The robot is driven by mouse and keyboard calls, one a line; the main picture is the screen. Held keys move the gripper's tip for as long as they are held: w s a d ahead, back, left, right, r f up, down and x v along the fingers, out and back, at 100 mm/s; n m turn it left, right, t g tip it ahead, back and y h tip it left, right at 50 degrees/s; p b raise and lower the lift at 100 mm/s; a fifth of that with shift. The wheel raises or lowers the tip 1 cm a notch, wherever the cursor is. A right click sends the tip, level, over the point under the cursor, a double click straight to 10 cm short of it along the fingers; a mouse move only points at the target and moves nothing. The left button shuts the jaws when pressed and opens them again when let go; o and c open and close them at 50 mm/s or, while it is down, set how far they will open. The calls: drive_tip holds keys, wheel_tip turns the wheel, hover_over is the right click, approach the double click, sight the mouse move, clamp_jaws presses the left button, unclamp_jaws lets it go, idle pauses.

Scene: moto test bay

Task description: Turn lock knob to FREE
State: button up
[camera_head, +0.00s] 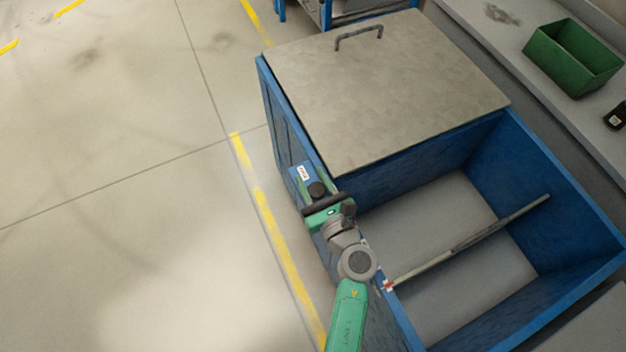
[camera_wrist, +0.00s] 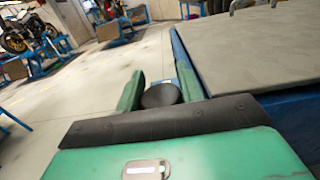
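The lock knob (camera_head: 317,189) is dark and round, on the outer left side of the blue bin near its top edge. It also shows in the wrist view (camera_wrist: 160,95). My gripper (camera_head: 316,182) reaches it from the near side. Its two green fingers stand apart, one on each side of the knob, as the wrist view (camera_wrist: 160,74) also shows. I cannot tell whether either finger touches the knob. A small white label with red marks (camera_head: 304,172) sits just beyond the knob; its text is too small to read. The knob's lock setting cannot be told.
A grey lid (camera_head: 390,90) with a dark handle covers the bin's far part. The blue bin (camera_head: 570,190) is open nearer, with a bar (camera_head: 470,240) across it. A green box (camera_head: 572,58) stands on the right counter. The floor at left is clear.

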sight(323, 195)
drive_tip(key=c, duration=0.4)
drive_tip(key=n+g+y+b, duration=0.1)
drive_tip(key=n+y+b, duration=0.1)
drive_tip(key=n+g+y, duration=0.1)
drive_tip(key=shift+s+a+f+g+y+b, duration=0.1)
drive_tip(key=shift+f+g+y+b, duration=0.2)
drive_tip(key=shift+y+b, duration=0.1)
drive_tip(key=shift+n+g+y+b, duration=0.35)
drive_tip(key=shift+n+g+y, duration=0.05)
drive_tip(key=shift+y, duration=0.1)
drive_tip(key=shift+s+a+r+n+g+y, duration=0.15)
drive_tip(key=shift+r+n+g+y, duration=0.1)
drive_tip(key=shift+n+g+y, duration=0.2)
drive_tip(key=o, duration=1)
drive_tip(key=shift+c, duration=0.2)
drive_tip(key=p+v, duration=0.1)
drive_tip(key=v, duration=0.7)
drive_tip(key=shift+a+r, duration=0.1)
